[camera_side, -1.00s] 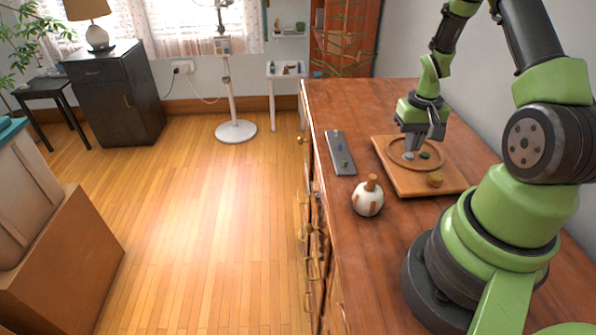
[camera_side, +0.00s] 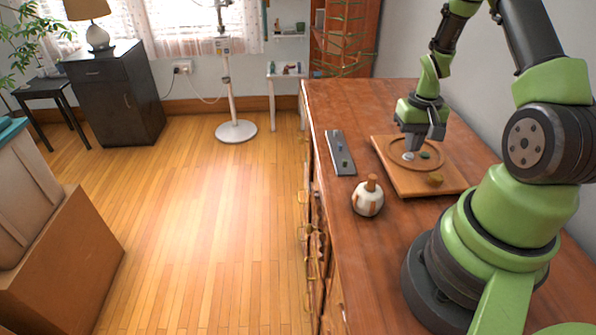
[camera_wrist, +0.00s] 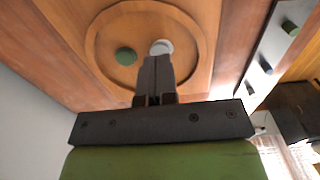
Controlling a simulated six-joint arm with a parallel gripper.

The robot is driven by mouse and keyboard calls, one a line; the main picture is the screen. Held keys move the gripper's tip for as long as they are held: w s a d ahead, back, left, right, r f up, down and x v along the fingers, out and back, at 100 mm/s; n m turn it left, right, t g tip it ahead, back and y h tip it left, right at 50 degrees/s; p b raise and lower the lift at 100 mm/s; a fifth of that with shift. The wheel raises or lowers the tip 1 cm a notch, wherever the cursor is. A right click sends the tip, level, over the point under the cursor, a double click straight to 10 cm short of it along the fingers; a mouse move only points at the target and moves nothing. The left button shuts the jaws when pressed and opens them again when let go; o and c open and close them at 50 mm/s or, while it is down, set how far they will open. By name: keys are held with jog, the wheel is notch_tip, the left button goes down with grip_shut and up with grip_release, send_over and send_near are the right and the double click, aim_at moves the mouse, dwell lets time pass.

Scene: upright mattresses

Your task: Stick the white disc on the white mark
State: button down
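The white disc (camera_side: 408,156) lies on a wooden board (camera_side: 386,151) inside its round groove; it also shows in the wrist view (camera_wrist: 161,46). My gripper (camera_side: 412,149) points down at the disc. Its fingers (camera_wrist: 156,62) are close together, with the tips at the disc and hiding its near edge. They look shut on it, though the contact is partly hidden. The disc still appears down at the board. A grey strip (camera_side: 337,143), also in the wrist view (camera_wrist: 277,55), lies left of the board. A pale spot (camera_wrist: 249,87) on it may be the white mark.
A green disc (camera_side: 425,155) lies close beside the white one. A yellowish-brown piece (camera_side: 435,179) sits at the board's near side. The strip carries a green piece (camera_side: 345,162) and a dark blue spot (camera_wrist: 266,67). A round white-and-brown bottle (camera_side: 367,199) stands between strip and my base.

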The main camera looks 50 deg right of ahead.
jog(key=shift+f, duration=0.8)
dwell(0.7)
jog(key=shift+r, duration=2.55)
